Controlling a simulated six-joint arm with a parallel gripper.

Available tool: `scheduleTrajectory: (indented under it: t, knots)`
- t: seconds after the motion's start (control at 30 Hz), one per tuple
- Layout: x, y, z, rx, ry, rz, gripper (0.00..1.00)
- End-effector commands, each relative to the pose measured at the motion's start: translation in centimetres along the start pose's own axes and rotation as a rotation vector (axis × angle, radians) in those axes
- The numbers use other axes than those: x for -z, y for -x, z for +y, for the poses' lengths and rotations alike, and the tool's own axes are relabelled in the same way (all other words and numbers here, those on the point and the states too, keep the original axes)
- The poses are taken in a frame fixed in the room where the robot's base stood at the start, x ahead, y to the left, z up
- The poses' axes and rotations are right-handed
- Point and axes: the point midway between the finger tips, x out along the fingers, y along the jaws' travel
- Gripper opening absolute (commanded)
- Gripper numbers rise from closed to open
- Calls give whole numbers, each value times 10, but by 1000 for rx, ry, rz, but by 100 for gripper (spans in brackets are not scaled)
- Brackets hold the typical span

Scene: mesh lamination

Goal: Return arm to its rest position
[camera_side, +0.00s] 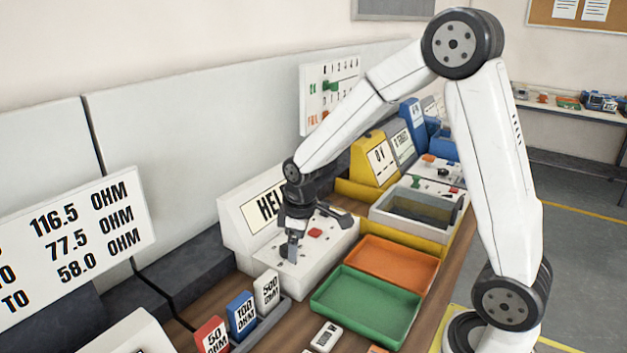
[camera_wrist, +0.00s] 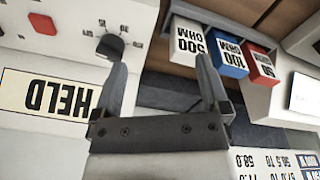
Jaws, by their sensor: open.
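My gripper (camera_side: 291,250) is at the end of my bent white arm, low over the white HELD panel box (camera_side: 262,205) in the side view. In the wrist view my gripper (camera_wrist: 162,72) is open, with nothing between its two grey fingers. A dark round knob (camera_wrist: 109,46) on the panel is just beyond the left fingertip; I cannot tell whether they touch. A red button (camera_side: 315,232) is on the same panel, and it also shows in the wrist view (camera_wrist: 42,24).
Blocks marked 500 (camera_side: 267,290), 100 (camera_side: 242,314) and 50 OHM (camera_side: 211,336) stand in a grey rack. Green (camera_side: 345,309) and orange (camera_side: 375,248) trays lie to the right. A wall board (camera_side: 330,92) stands behind. The space above the trays is free.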

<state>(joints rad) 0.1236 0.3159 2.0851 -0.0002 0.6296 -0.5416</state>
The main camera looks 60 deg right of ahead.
Motion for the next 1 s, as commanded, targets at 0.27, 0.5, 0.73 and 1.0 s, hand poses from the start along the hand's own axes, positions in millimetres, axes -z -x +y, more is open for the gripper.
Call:
scheduleTrajectory:
  t: [0.27, 0.5, 0.73, 1.0]
  knots:
    - [-45, 6, -55, -16, -232, 68, 96]
    - [-76, 5, -85, -14, -381, 112, 96]
    - [-84, 4, -91, -12, -422, 123, 96]
    - [-84, 4, -91, -12, -420, 123, 96]
